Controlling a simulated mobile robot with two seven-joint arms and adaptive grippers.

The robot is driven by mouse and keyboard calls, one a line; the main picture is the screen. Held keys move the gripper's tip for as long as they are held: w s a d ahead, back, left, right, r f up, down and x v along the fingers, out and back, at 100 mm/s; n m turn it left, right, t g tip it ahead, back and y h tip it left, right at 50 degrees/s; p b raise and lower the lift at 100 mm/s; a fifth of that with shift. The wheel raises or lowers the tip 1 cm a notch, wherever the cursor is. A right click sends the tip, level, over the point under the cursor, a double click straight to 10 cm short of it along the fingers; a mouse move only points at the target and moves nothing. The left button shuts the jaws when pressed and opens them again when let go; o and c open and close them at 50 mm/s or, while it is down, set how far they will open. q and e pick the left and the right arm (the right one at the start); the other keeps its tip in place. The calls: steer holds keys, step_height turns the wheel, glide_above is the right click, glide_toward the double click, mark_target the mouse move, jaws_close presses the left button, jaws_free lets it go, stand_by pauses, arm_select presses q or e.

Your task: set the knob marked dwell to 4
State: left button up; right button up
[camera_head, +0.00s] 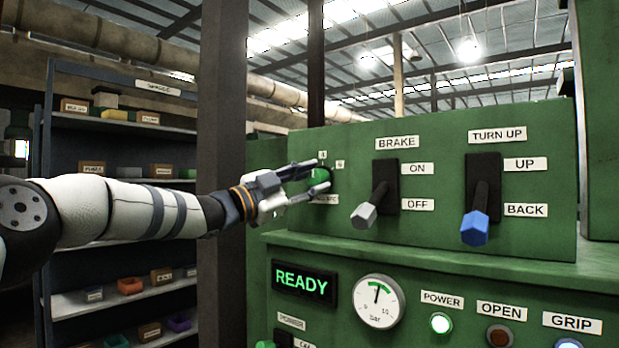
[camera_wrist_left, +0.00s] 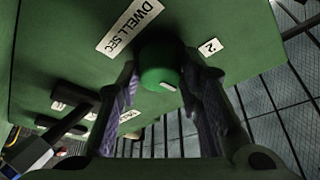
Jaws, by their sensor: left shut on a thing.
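The dwell knob (camera_head: 318,174) is green and sits on the left end of the green panel, mostly hidden by my gripper in the head view. It also shows in the left wrist view (camera_wrist_left: 158,62), with a white mark on its lower right edge. The label DWELL SEC (camera_wrist_left: 130,24) and a plate with a 2 (camera_wrist_left: 210,46) are beside it. My left gripper (camera_head: 322,176) has its fingers on either side of the knob and is shut on it. In the head view the small number plates (camera_head: 340,163) near the knob are too small to read surely.
The brake lever (camera_head: 364,215) with its grey end and the turn up lever (camera_head: 475,228) with its blue end stick out right of my gripper. A READY display (camera_head: 303,282) and a gauge (camera_head: 380,301) are below. A shelf rack (camera_head: 120,123) stands behind at the left.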

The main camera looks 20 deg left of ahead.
arm_select(q)
steer(key=shift+r+m+g, duration=0.1)
steer(key=shift+m+g, duration=0.3)
steer(key=shift+m, duration=0.3)
steer(key=o, duration=1.1)
steer(key=v, duration=1.2)
steer(key=shift+f, duration=0.2)
